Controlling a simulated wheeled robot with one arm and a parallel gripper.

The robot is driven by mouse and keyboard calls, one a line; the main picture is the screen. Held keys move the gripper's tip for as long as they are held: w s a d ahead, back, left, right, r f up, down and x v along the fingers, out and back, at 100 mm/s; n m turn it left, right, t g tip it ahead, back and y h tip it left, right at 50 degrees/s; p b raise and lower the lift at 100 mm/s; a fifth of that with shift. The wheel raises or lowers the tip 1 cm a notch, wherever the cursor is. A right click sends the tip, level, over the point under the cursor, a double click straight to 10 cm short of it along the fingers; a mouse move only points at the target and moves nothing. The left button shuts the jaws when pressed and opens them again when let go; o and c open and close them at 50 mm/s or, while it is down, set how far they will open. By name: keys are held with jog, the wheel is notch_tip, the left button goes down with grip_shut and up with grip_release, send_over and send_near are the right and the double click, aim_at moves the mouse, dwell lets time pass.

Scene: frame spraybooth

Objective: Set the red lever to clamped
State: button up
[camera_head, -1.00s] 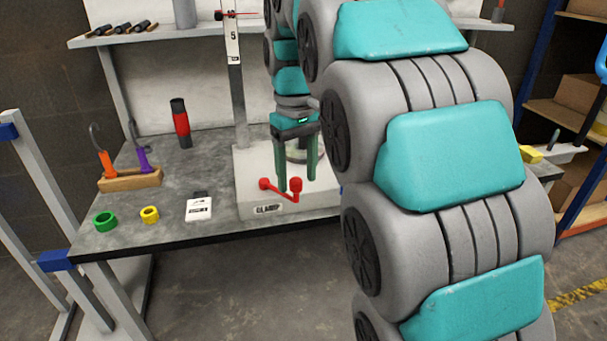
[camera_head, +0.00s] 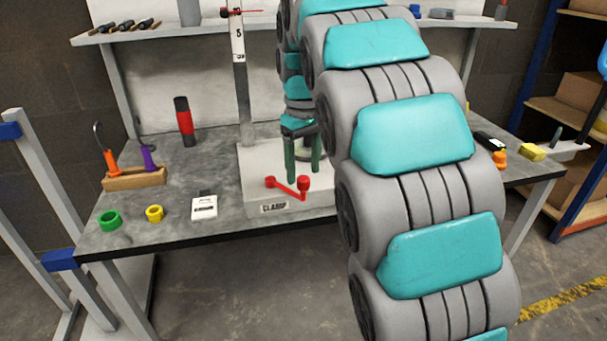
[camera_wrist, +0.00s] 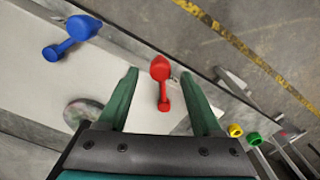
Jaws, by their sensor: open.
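My gripper (camera_head: 303,178) is open, pointing down just behind and above the lever. In the wrist view the red lever (camera_wrist: 161,82) lies between the two green fingers of my gripper (camera_wrist: 162,100), near their tips. I cannot tell whether a finger touches it. A blue lever (camera_wrist: 70,38) shows at the left of the wrist view.
A ruled post (camera_head: 240,70) rises from the base. The floor in front is clear.

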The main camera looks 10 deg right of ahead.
jog(key=shift+f, duration=1.05)
jog(key=shift+c, duration=0.4)
grip_shut()
dwell(0.3)
